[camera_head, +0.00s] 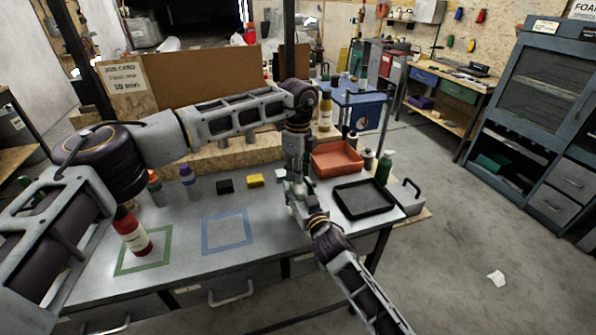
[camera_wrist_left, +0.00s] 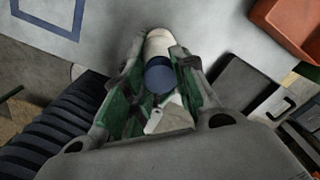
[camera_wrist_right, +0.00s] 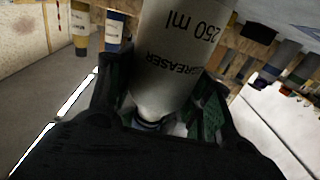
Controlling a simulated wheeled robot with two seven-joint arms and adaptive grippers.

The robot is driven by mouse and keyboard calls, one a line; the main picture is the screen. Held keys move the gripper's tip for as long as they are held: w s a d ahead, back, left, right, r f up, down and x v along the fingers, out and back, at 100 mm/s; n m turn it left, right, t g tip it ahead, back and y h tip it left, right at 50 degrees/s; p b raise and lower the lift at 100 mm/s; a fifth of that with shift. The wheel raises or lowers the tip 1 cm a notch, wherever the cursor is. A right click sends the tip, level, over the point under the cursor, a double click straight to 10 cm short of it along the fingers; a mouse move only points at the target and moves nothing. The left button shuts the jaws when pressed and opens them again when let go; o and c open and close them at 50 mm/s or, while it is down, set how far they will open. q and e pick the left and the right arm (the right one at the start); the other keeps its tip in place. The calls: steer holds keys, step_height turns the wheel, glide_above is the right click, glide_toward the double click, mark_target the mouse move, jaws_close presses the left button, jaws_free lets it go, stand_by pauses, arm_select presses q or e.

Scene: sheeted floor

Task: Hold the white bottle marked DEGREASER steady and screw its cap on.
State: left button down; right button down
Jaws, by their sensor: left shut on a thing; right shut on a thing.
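The white bottle (camera_wrist_right: 175,55) is upright between my grippers; the right wrist view shows it upside down, with "250 ml" and part of DEGREASER readable. My right gripper (camera_head: 298,197) is shut on the bottle from the side. My left gripper (camera_head: 294,170) points down from above and is shut on the dark blue cap (camera_wrist_left: 158,77), over the bottle's top. The white body (camera_wrist_left: 158,45) shows past the cap in the left wrist view. The thread is hidden, so how far the cap sits down cannot be told. In the head view the grippers mostly hide the bottle.
A black tray (camera_head: 340,203) and an orange bin (camera_head: 317,166) lie right of the grippers. A red bottle (camera_head: 131,232) stands in a green taped square. A blue taped square (camera_head: 208,247) is empty. Yellow (camera_head: 256,180) and black (camera_head: 225,186) blocks sit behind.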

arm_select(q)
steer(key=m, duration=1.4)
steer(key=shift+m, duration=0.3)
steer(key=m, duration=0.5)
steer(key=shift+m, duration=0.3)
steer(key=m, duration=1)
steer(key=shift+f, duration=0.1)
steer(key=m, duration=0.4)
steer(key=shift+m, duration=0.4)
steer(key=m, duration=0.5)
steer(key=c, duration=1.1)
jaws_free()
steer(key=shift+c, duration=0.2)
